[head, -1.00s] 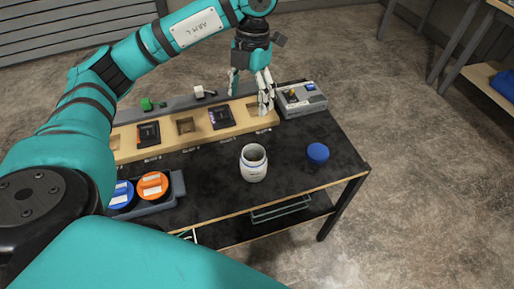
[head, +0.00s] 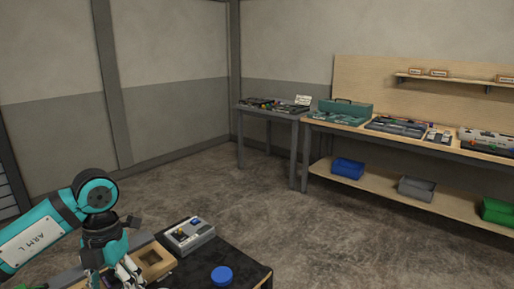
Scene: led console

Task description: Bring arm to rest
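My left arm, marked "ARM L" (head: 30,238), comes in at the lower left. Its gripper (head: 115,278) hangs downward over the wooden tray (head: 152,262) on the black table (head: 215,262). The pale fingers stand apart, and nothing shows between them; their tips are close to the bottom edge of the picture. A grey console box (head: 188,235) with a small blue display sits on the table to the right of the gripper, apart from it. My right arm and gripper are out of view.
A blue round lid (head: 221,275) lies near the table's front. Open concrete floor (head: 250,215) lies beyond. A side table (head: 270,113) and a long workbench (head: 400,140) with a green toolbox (head: 345,110) stand along the walls, with bins (head: 347,168) on the lower shelf.

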